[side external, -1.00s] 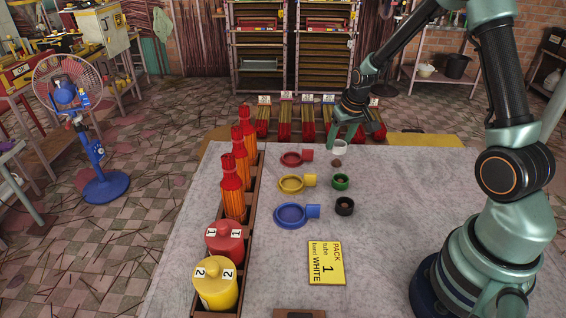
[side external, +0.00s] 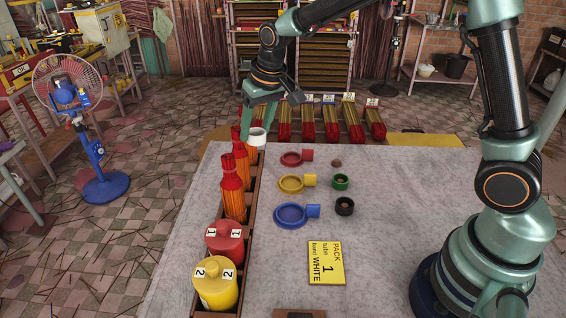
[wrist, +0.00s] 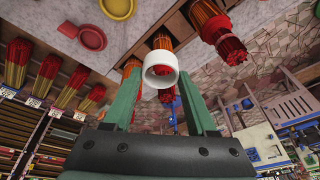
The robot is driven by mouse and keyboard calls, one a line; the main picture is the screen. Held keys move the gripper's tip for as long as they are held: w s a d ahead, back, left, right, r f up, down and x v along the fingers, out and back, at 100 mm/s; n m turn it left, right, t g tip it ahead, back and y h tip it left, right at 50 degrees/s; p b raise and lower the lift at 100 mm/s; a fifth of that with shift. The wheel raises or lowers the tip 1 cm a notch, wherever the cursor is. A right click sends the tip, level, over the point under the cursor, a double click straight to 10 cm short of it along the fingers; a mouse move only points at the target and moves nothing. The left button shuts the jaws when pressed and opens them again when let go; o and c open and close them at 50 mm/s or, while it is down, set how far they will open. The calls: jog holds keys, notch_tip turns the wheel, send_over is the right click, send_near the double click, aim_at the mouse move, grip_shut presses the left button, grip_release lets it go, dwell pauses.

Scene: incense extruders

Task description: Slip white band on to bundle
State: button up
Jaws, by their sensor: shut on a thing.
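The white band (side external: 257,138) is a short open ring. My gripper (side external: 256,128) is shut on it at the far end of the brown rack. In the wrist view the band (wrist: 149,76) sits between the fingertips. Orange bundles with red tops stand in the rack; the middle one (side external: 239,160) and the near one (side external: 233,195) show clearly. The far bundle is mostly hidden by my gripper and the band.
A red lidded pot (side external: 225,241) and a yellow one (side external: 215,285) stand in the rack's near end.

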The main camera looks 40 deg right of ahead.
notch_tip(320, 180, up, 4)
jog(key=n, duration=0.1)
send_over(226, 154)
jog(key=shift+s+r+y, duration=0.2)
jog(key=shift+s+y, duration=0.1)
jog(key=shift+s, duration=0.1)
jog(key=shift+f, duration=1.1)
jog(key=shift+w+d, duration=0.1)
jog(key=shift+f, duration=0.1)
jog(key=shift+f, duration=1.35)
jog(key=o, duration=0.9)
jog(key=shift+o, duration=0.2)
jog(key=shift+r, duration=0.1)
